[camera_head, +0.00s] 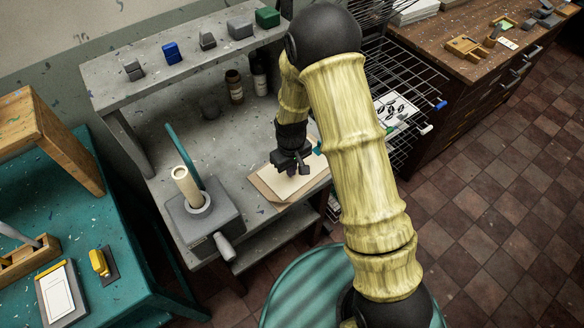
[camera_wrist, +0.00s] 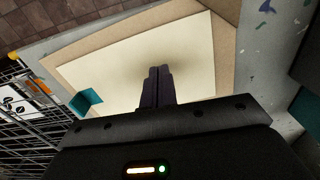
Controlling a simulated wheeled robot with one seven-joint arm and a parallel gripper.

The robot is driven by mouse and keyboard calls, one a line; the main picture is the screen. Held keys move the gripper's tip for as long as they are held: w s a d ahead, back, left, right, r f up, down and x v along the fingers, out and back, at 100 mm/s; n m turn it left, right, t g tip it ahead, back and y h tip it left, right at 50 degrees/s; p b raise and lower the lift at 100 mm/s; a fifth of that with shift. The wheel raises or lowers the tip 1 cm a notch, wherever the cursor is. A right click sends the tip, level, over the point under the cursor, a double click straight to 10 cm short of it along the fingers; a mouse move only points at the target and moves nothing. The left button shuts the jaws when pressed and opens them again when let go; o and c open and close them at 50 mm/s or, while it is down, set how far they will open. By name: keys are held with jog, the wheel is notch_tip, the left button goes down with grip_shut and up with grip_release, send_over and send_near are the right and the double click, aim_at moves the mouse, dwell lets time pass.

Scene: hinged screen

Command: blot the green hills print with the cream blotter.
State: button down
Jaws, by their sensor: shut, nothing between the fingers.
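A flat cream sheet (camera_head: 303,181), which looks like the cream blotter, lies on a tan board (camera_head: 262,188) at the front right of the grey bench. In the wrist view the cream sheet (camera_wrist: 115,70) fills the middle, with the tan board (camera_wrist: 225,40) showing around it. My gripper (camera_head: 291,172) is over the sheet, fingers pointing down, shut and empty. In the wrist view the fingertips (camera_wrist: 160,70) are together over the sheet; I cannot tell if they touch it. I cannot see a green hills print; whatever is under the sheet is hidden.
A teal tab (camera_wrist: 86,101) is at the sheet's edge. A grey block holding a cream cylinder (camera_head: 186,186) stands left on the bench. Bottles (camera_head: 234,86) stand behind. A wire rack (camera_head: 412,75) with a black-marked print (camera_head: 397,110) is at right.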

jog(key=shift+f+b, duration=0.5)
jog(key=shift+f, duration=0.3)
dwell(0.9)
jog(key=shift+r, duration=0.1)
jog(key=shift+r+p, duration=0.85)
jog(key=shift+r, duration=0.2)
jog(key=shift+w+d, duration=0.15)
jog(key=shift+w, duration=1.2)
jog(key=shift+w+d, duration=0.1)
jog(key=shift+w, duration=1.25)
jog(key=shift+f+b, duration=0.6)
jog(key=shift+f, duration=0.55)
jog(key=shift+s+f, duration=0.1)
